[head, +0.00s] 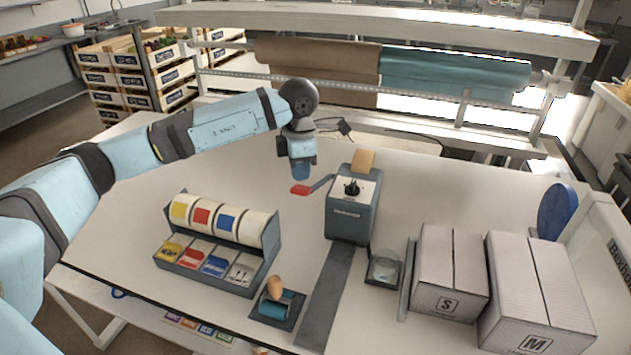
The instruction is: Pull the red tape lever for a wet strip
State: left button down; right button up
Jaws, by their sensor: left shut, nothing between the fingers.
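The tape dispenser (352,208) is a grey box with a dark knob on top, standing in the middle of the table. Its red lever (301,190) sticks out to the left on a dark arm. A kraft tape piece (363,161) shows at its top back. My left gripper (301,174) is shut and empty, pointing down just above and behind the red lever; I cannot tell whether it touches it. A dark strip (327,293) runs from the dispenser's front toward the near edge. My right gripper is not in view.
A label rack (212,272) with coloured rolls stands left of the dispenser. A wooden-handled roller (275,289) lies in front. To the right are a glass dish (384,268) and white boxes S (447,303) and M (537,338). Paper rolls (455,76) hang behind.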

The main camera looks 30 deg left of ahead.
aim_at(301, 187)
pick_arm(q)
jog(key=shift+f, duration=0.15)
jog(key=shift+f+b, duration=1.45)
jog(key=shift+f, duration=0.65)
jog(key=shift+f+b, duration=0.1)
jog(key=shift+b, duration=0.2)
jog(key=shift+f+b, duration=1.55)
jog(key=shift+f, duration=0.65)
